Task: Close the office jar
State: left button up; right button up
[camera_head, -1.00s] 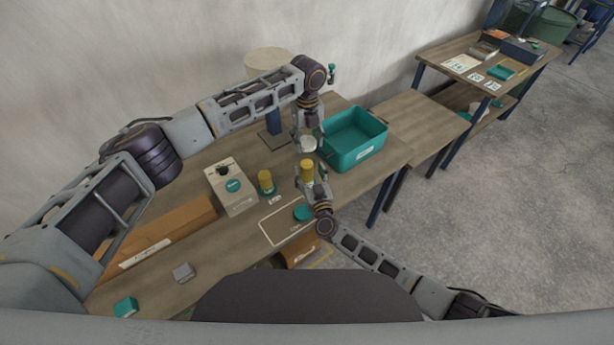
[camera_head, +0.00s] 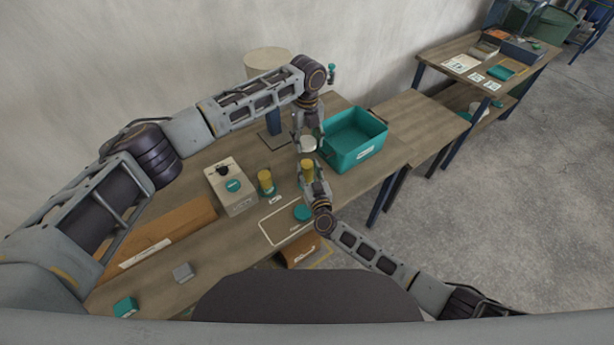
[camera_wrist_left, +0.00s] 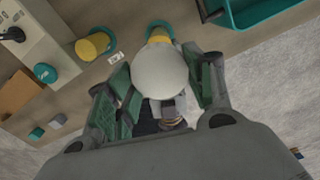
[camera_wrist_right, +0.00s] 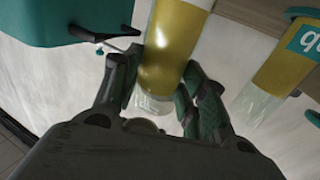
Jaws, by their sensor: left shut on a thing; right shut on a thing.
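My left gripper (camera_head: 306,136) is shut on a round white lid (camera_head: 308,144), which also shows large in the left wrist view (camera_wrist_left: 161,72). My right gripper (camera_head: 314,183) is shut on a clear jar with yellow contents (camera_head: 307,169). In the right wrist view the jar (camera_wrist_right: 172,45) stands between the fingers. In the head view the lid is just above the jar in the picture. In the left wrist view the lid covers part of the jar (camera_wrist_left: 159,36). I cannot tell whether lid and jar touch.
A second yellow jar (camera_head: 265,181) stands beside a pale box (camera_head: 232,190). A teal bin (camera_head: 352,143) is close right of the grippers. A teal disc (camera_head: 303,213) lies in a white outline. A brown carton (camera_head: 165,235) lies at left.

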pick_arm(q)
send_over(307, 156)
jog(key=s, duration=0.2)
jog(key=shift+s+f, duration=0.2)
jog(key=shift+f, duration=2.25)
jog(key=shift+f, duration=0.15)
jog(key=shift+f, duration=0.75)
jog(key=shift+f, duration=0.7)
jog(key=shift+f, duration=0.15)
jog(key=shift+c, duration=0.4)
jog(key=shift+s, duration=0.1)
jog(key=shift+r, duration=0.45)
